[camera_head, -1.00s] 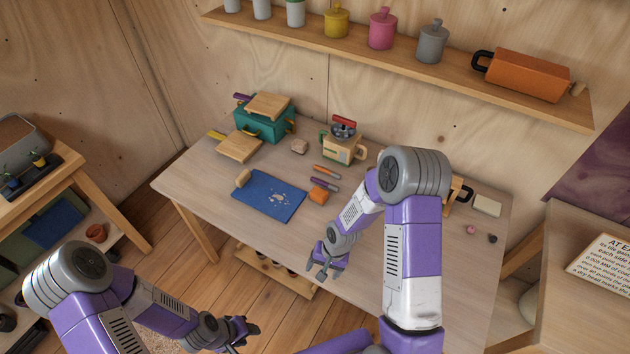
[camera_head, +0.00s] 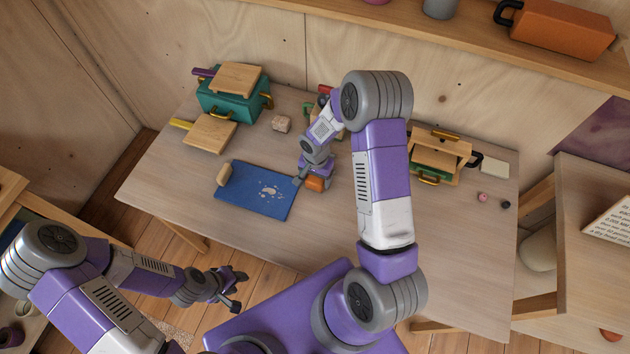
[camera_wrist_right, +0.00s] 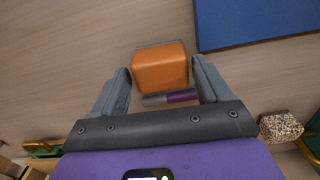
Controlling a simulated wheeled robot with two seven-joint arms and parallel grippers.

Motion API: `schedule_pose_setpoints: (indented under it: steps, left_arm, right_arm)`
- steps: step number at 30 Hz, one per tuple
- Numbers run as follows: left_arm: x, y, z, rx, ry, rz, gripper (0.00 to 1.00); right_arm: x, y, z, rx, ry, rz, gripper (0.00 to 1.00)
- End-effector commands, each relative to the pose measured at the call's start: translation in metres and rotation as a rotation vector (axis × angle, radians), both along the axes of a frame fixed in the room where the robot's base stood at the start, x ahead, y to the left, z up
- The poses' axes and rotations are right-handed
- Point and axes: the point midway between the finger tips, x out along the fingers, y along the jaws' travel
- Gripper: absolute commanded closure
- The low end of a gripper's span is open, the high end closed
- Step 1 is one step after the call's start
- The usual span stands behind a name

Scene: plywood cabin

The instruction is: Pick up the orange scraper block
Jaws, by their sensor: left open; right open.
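The orange scraper block (camera_wrist_right: 160,68) lies on the table and sits between the open fingers of my right gripper (camera_wrist_right: 163,85) in the right wrist view, with a small gap at each side. In the head view the block (camera_head: 315,184) shows just below my right gripper (camera_head: 311,176), which partly covers it. The block is beside the right edge of the blue mat (camera_head: 255,190). My left gripper (camera_head: 234,287) is open and empty, in front of the table and away from the block.
A purple and grey marker (camera_wrist_right: 170,98) lies close to the block. A speckled lump (camera_head: 281,123), a teal box (camera_head: 233,100) and a wooden box (camera_head: 438,158) stand farther back. The table's front right area is clear.

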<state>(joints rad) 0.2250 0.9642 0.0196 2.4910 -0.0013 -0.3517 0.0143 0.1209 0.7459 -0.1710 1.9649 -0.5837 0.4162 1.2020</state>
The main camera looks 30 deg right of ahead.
Motion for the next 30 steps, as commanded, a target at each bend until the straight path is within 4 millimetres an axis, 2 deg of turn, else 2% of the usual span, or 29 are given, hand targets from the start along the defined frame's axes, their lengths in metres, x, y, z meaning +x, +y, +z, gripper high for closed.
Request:
schedule_pose_setpoints:
  steps: [1,4,12,13,20,27,30]
  left_arm:
    - [0.000,0.000,-0.001,0.000,0.000,0.000,0.57]
    - [0.000,0.000,-0.002,0.000,0.000,0.000,0.57]
    - [0.000,0.000,-0.002,0.000,0.000,0.000,0.57]
    - [0.000,0.000,-0.002,0.000,0.000,0.000,0.57]
    - [0.000,0.000,-0.002,0.000,0.000,0.000,0.57]
    - [0.000,0.000,-0.002,0.000,0.000,0.000,0.57]
    - [0.000,0.000,-0.001,0.000,0.000,0.000,0.57]
  right_arm:
    - [0.000,0.000,-0.009,0.001,0.002,0.001,0.23]
    - [0.000,0.000,-0.019,0.000,0.001,0.000,0.23]
    - [0.001,0.000,-0.022,0.000,-0.002,0.001,0.23]
    - [0.001,0.000,-0.022,0.000,-0.002,0.001,0.25]
    - [0.000,0.000,-0.022,0.000,-0.002,0.001,0.60]
    - [0.001,0.000,-0.020,0.000,-0.002,0.001,0.62]
    - [0.001,0.000,-0.013,0.000,-0.004,0.001,0.62]
